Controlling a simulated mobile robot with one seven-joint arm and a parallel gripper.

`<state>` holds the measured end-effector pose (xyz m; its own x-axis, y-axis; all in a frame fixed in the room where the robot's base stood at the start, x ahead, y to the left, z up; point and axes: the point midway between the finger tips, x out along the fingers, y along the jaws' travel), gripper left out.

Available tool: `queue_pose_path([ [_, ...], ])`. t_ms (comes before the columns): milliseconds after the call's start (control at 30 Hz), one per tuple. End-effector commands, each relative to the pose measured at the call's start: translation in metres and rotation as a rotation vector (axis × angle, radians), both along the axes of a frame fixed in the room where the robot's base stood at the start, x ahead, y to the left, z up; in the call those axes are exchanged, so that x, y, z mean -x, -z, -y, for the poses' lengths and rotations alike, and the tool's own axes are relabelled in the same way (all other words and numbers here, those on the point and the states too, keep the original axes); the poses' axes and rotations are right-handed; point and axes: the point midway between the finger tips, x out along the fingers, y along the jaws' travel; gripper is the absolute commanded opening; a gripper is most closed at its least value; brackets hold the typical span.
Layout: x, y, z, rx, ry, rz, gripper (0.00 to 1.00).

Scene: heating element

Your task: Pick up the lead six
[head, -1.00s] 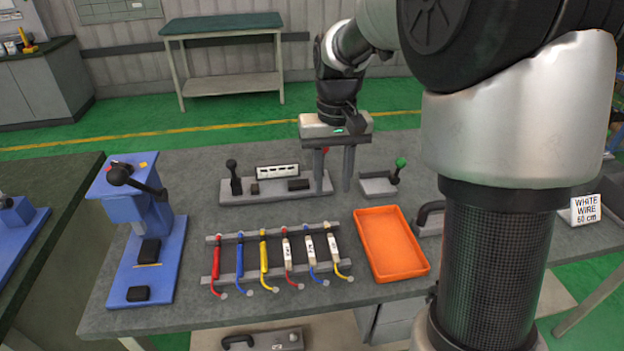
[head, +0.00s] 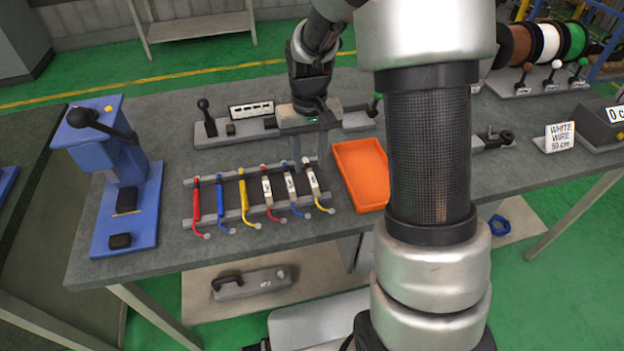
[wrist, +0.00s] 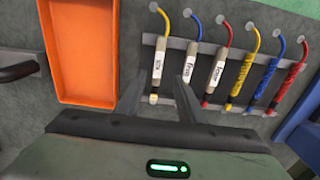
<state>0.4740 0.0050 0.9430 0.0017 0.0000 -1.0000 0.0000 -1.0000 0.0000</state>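A rack (head: 190,221) on the table holds a row of colored leads; three have white labels with lettering too small to read. The end lead by the orange tray is yellow with a white label (head: 312,181), apparently lead six; it also shows in the wrist view (wrist: 157,64). My gripper (head: 311,160) is above the far end of this lead, fingers pointing down. In the wrist view my gripper (wrist: 163,80) is open and empty, with the lead seen between its fingers. Whether the fingers are down at the lead's height I cannot tell.
The orange tray (head: 361,176) lies just right of the rack. A blue press (head: 127,212) stands at the left. A fixture with a white block (head: 250,109) stands behind the rack.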

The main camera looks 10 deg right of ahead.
Motion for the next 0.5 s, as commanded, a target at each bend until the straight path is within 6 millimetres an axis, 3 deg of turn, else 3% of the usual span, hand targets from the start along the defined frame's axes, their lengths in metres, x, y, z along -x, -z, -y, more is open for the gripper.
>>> queue_pose_path([
  [200, 0.005, 0.034, 0.005, 0.000, 0.000, -0.004, 0.35],
  [500, 0.005, 0.041, 0.005, 0.000, 0.000, -0.001, 0.35],
])
